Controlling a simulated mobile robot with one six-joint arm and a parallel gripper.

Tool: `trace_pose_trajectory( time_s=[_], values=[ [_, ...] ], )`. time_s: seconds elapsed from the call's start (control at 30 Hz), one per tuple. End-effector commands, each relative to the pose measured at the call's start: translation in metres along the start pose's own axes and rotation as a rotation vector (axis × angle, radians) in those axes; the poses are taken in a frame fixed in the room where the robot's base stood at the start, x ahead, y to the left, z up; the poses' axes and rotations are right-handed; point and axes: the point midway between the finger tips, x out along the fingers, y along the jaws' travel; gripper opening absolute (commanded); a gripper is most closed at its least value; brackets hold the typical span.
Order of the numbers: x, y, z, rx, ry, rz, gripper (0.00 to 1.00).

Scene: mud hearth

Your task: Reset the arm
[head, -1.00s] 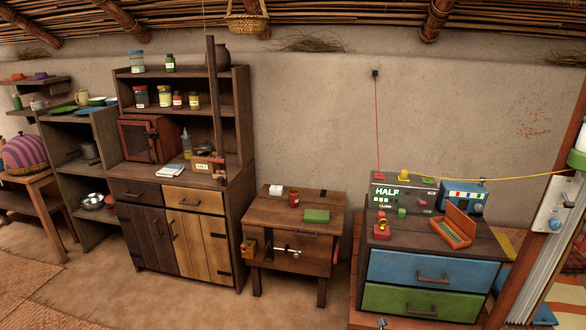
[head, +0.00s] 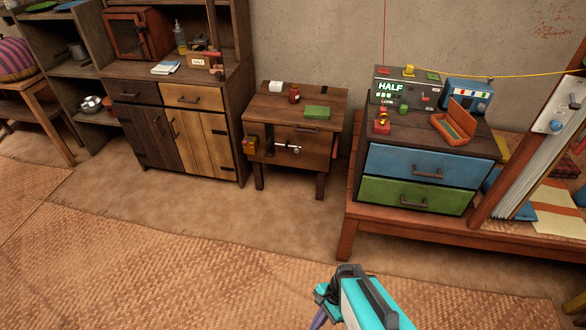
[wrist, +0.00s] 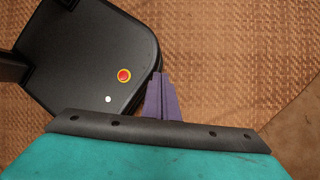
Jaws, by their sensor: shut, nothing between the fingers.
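My gripper (wrist: 161,88) shows in the wrist view as purple fingers pressed together past the teal and black wrist housing. Nothing is between them, and they point over the woven mat. Part of my own black base, with a red button, is beside the fingers at the upper left. In the head view my teal and black arm enters at the bottom edge, and a bit of the purple gripper (head: 318,319) shows at its left, cut by the frame. The gripper is well in front of the furniture and touches none of it.
A woven mat (head: 150,255) covers the near floor. A small wooden table (head: 262,98) holds a red jar (head: 294,97) and a green block (head: 317,113). A blue and green drawer chest (head: 430,175) stands on a low platform (head: 347,238) at right. A cupboard (head: 222,150) stands left.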

Motion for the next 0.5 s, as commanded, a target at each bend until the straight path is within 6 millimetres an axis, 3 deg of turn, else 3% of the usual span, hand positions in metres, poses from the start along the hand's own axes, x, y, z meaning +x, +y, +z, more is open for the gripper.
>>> trace_pose_trajectory(
  time_s=[0.2,0.5],
  values=[
    [0.000,0.041,-0.022,-0.328,0.076,0.155,0.00],
    [-0.013,0.075,-0.049,-0.753,0.105,0.346,0.00]
  ],
)
